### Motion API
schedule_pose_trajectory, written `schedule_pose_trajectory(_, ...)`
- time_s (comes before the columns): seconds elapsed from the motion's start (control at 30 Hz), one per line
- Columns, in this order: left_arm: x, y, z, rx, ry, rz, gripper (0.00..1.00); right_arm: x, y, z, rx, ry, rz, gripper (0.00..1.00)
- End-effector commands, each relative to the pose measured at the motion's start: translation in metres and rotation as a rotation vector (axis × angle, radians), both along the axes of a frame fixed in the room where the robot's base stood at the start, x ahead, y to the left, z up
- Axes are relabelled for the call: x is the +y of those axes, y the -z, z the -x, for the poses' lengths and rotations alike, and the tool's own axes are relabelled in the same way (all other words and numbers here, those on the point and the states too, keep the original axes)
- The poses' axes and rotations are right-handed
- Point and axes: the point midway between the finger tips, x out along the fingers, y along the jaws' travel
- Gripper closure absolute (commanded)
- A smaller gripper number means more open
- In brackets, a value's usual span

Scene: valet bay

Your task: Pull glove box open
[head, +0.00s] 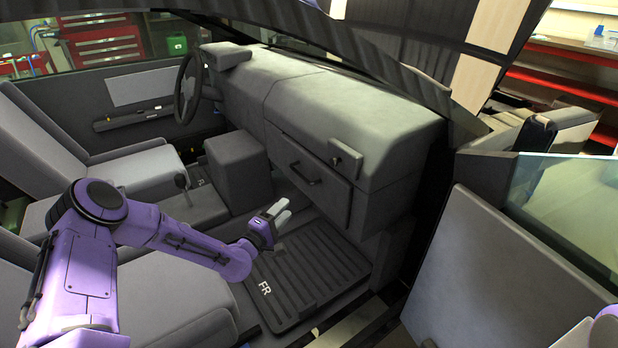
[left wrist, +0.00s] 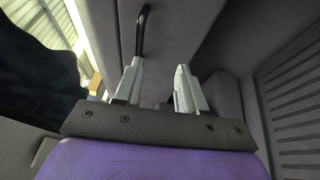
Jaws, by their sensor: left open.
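The glove box (head: 308,178) is a grey panel in the dashboard in front of the passenger seat, and it looks shut. Its dark bar handle (head: 304,173) is on the front face. In the left wrist view the handle (left wrist: 142,30) rises beyond the left fingertip. My left gripper (head: 279,209) is open and empty, below and a little left of the handle in the head view, above the floor mat. Its two pale fingers also show apart in the left wrist view (left wrist: 158,84), with nothing between them. My right gripper is not in view.
A ribbed floor mat (head: 310,275) marked FR lies in the footwell. The centre console (head: 238,165) and gear lever stand to the left. The open car door (head: 510,270) is at the right. The seats (head: 165,290) are at the left. Open space lies over the mat.

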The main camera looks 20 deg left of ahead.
Motion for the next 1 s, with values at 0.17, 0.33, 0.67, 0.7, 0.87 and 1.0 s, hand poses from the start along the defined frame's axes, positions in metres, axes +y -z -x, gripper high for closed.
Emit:
schedule_pose_trajectory(0.17, 0.023, -0.022, -0.017, -0.088, -0.001, 0.029, 0.6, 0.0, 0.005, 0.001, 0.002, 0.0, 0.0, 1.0)
schedule_pose_trajectory(0.33, 0.016, -0.027, -0.051, -0.084, 0.003, 0.027, 0.6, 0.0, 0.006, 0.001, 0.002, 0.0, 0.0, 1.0)
schedule_pose_trajectory(0.67, 0.009, -0.036, -0.106, -0.081, 0.0, 0.028, 0.6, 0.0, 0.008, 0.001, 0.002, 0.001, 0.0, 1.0)
schedule_pose_trajectory(0.7, 0.009, -0.036, -0.108, -0.081, -0.001, 0.028, 0.6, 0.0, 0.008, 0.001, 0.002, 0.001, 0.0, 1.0)
schedule_pose_trajectory(0.87, 0.009, -0.037, -0.111, -0.081, -0.001, 0.03, 0.6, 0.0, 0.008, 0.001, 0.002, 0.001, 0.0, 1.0)
schedule_pose_trajectory(1.0, 0.009, -0.037, -0.11, -0.081, -0.001, 0.029, 0.7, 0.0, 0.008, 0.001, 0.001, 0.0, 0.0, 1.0)
